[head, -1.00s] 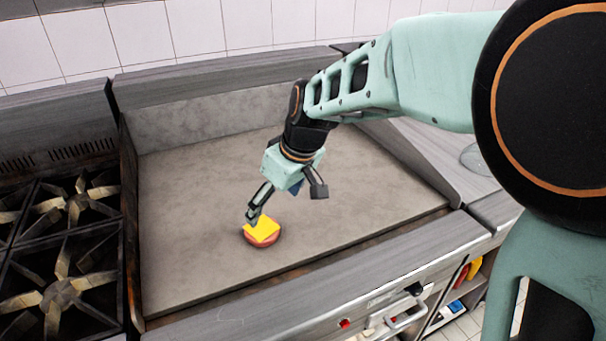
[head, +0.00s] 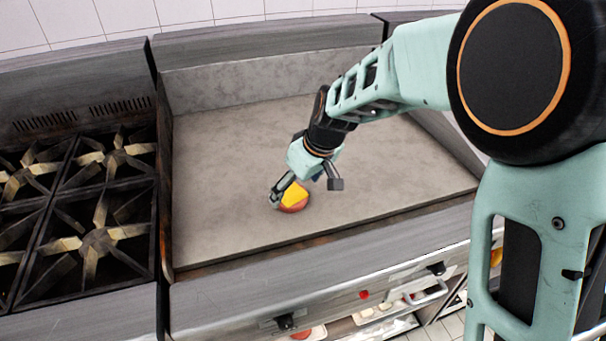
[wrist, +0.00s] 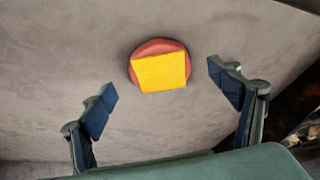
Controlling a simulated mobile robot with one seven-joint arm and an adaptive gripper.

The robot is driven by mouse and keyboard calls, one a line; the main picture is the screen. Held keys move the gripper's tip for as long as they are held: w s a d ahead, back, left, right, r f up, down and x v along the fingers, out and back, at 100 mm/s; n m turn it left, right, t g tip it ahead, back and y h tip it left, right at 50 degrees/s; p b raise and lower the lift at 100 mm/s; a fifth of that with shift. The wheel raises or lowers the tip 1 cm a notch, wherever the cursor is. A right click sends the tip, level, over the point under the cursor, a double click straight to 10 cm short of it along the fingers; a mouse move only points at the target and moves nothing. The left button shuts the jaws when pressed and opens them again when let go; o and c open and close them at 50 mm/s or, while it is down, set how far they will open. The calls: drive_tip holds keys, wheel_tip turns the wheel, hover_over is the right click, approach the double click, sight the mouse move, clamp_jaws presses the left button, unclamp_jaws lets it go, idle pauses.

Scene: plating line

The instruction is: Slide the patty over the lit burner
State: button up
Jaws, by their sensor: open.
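The patty (head: 294,208) is a reddish round disc lying flat on the grey griddle, with a square yellow slice (head: 295,195) on top. In the wrist view the patty (wrist: 158,45) and the slice (wrist: 160,72) lie beyond my fingertips, near the middle of the gap. My gripper (head: 278,196) is at the patty's left side in the head view, low over the griddle. In the wrist view my gripper (wrist: 163,80) is open, its two dark pads wide apart with nothing between them. No flame shows on any burner, so I cannot tell which is lit.
The flat griddle (head: 225,130) has wide clear room around the patty. A raised metal side wall (head: 166,190) separates it from the burner grates (head: 98,242) on the left. A backsplash (head: 260,78) stands behind. Knobs (head: 436,268) line the front.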

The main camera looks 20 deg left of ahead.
sight(293, 194)
drive_tip(key=shift+x, duration=1.5)
drive_tip(key=c, duration=1.3)
